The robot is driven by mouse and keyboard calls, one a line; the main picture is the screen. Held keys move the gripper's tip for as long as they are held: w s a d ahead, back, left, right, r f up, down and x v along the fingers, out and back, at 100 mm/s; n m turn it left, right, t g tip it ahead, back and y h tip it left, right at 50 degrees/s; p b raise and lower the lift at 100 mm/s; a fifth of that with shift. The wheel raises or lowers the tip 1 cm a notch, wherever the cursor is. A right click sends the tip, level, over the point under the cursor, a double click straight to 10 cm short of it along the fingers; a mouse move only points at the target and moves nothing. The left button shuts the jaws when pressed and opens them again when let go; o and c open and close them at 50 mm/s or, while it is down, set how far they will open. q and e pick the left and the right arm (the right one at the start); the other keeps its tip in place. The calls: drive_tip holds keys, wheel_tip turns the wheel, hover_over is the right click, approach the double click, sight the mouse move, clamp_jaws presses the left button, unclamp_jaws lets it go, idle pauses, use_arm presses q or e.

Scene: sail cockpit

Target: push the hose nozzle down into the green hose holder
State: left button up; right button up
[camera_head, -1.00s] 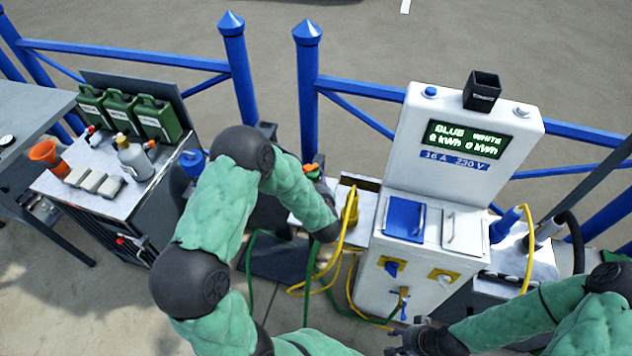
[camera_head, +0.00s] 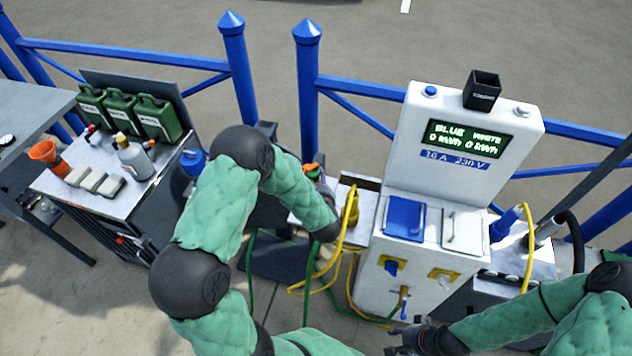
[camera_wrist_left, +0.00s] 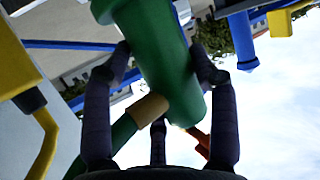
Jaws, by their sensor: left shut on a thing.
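In the left wrist view a thick green cylinder (camera_wrist_left: 158,50) runs between the fingers of my left gripper (camera_wrist_left: 161,62), which is shut on it. A tan collar (camera_wrist_left: 147,109) joins its lower end to the green hose (camera_wrist_left: 105,145), so I take it for the hose nozzle. In the head view my left forearm hides the gripper; an orange tip (camera_head: 311,167) shows above the arm. I cannot clearly make out the green hose holder or how deep the nozzle sits. My right gripper (camera_head: 402,342) is at the bottom edge; its fingers are unclear.
A white power pedestal (camera_head: 440,135) stands right of my left arm, with a yellow hose or cable (camera_head: 336,260) looping beside it. Blue railings (camera_head: 365,95) run behind. A cabinet (camera_head: 65,190) with green cans (camera_head: 158,117) and bottles stands at left.

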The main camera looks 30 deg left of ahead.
use_arm(q)
drive_tip(key=shift+f+b, duration=0.45)
idle(0.6)
drive_tip(key=o, duration=1.3)
drive_tip(key=shift+f, duration=0.1)
drive_tip(key=shift+p+v, duration=0.6)
drive_tip(key=shift+v, duration=0.7)
drive_tip(key=p+v, duration=0.3)
drive_tip(key=v, duration=0.5)
drive_tip(key=shift+s+d+p, duration=0.15)
drive_tip(key=shift+s+p, duration=0.05)
drive_tip(key=shift+p, duration=0.2)
